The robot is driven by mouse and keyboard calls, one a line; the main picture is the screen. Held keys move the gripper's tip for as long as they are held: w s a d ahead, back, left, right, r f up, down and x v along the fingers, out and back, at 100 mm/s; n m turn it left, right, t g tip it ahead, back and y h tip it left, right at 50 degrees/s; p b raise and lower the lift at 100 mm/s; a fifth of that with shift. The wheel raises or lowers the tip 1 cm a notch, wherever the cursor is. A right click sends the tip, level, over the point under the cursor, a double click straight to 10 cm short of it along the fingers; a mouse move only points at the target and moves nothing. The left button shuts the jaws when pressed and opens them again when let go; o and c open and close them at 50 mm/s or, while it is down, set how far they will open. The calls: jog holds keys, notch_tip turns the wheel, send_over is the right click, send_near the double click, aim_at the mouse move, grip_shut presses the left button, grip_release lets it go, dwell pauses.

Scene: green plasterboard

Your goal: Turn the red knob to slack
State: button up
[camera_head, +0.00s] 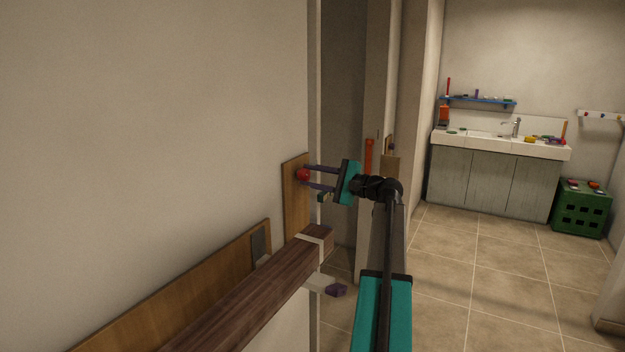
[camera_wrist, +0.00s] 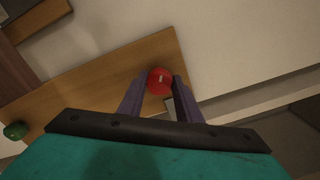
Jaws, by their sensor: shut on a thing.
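The red knob (camera_head: 303,174) sits on a small upright wooden board (camera_head: 294,205) fixed to the wall near its right edge. In the wrist view the knob (camera_wrist: 160,81) shows a short pale mark on its face. My gripper (camera_head: 306,178) reaches in from the right with its two purple fingers on either side of the knob. In the wrist view the gripper (camera_wrist: 160,86) has its fingertips close against the knob, shut on it. A green knob (camera_wrist: 15,130) is at the other end of the same board in the wrist view.
A dark wooden bar (camera_head: 255,290) runs along the wall just below the board. Behind my arm is a narrow doorway (camera_head: 345,110). Open tiled floor (camera_head: 460,260) lies to the right, before a sink cabinet (camera_head: 495,180) and green crate (camera_head: 582,208).

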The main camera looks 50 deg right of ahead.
jog(key=shift+w+r, duration=0.15)
jog(key=shift+r, duration=0.05)
jog(key=o, duration=1)
jog(key=shift+w+a+f, duration=0.1)
jog(key=shift+w, duration=0.05)
jog(key=shift+o, duration=0.2)
jog(key=shift+s+f, duration=0.1)
jog(key=shift+s, duration=0.1)
jog(key=shift+s+d, duration=0.25)
jog(key=shift+s, duration=0.25)
jog(key=b+v, duration=0.2)
jog(key=v, duration=1)
jog(key=shift+s, duration=0.35)
jog(key=shift+s, duration=0.1)
